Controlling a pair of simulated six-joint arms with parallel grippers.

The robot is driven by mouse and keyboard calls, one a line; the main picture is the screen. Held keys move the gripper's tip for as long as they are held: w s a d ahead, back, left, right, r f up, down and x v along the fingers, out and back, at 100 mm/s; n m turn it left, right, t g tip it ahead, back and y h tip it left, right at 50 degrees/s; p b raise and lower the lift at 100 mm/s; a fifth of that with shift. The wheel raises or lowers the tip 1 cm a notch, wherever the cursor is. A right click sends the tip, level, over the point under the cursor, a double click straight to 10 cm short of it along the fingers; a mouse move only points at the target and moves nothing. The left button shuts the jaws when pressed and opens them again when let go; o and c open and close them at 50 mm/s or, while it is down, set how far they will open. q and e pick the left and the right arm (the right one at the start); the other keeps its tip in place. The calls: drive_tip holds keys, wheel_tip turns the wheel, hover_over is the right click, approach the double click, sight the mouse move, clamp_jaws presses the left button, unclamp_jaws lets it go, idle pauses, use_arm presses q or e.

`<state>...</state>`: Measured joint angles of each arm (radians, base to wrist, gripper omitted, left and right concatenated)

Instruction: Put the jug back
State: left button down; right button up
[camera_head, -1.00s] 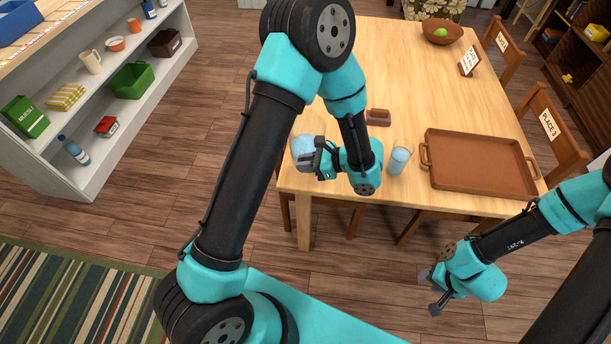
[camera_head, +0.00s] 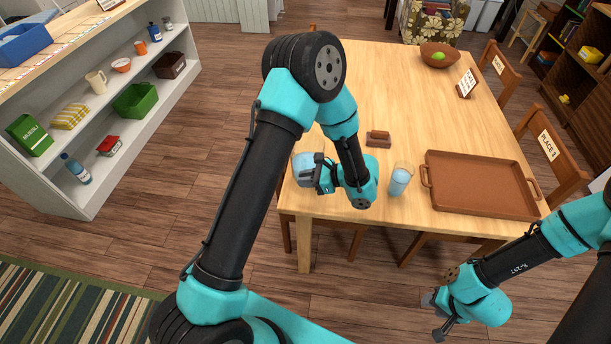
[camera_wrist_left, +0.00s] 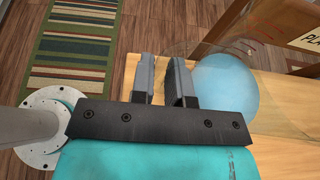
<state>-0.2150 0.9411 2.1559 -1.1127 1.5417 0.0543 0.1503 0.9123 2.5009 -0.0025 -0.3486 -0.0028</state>
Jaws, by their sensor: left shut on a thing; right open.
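The clear jug with pale blue liquid (camera_head: 301,170) is over the table's front left corner. I cannot tell whether its base touches the wood. My left gripper (camera_head: 322,172) is shut on the jug from its right side in the head view. In the left wrist view, the left gripper's fingers (camera_wrist_left: 163,80) are close together and the see-through jug (camera_wrist_left: 228,85) is just right of them. The part between the fingers is hidden. My right gripper (camera_head: 435,316) is open and empty, in front of the table and off its edge.
The wooden table (camera_head: 400,90) holds a glass of blue liquid (camera_head: 400,181), a brown tray (camera_head: 480,184), a small brown block-like thing (camera_head: 378,139), a bowl with a green fruit (camera_head: 439,55) and a card (camera_head: 466,83). A white shelf (camera_head: 95,205) with several items stands left, beyond open floor.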

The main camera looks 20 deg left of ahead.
use_arm(q)
drive_tip(key=shift+f, duration=0.6)
drive_tip(key=c, duration=1.1)
unclamp_jaws()
drive_tip(key=shift+f, duration=0.15)
drive_tip(key=v, duration=1.2)
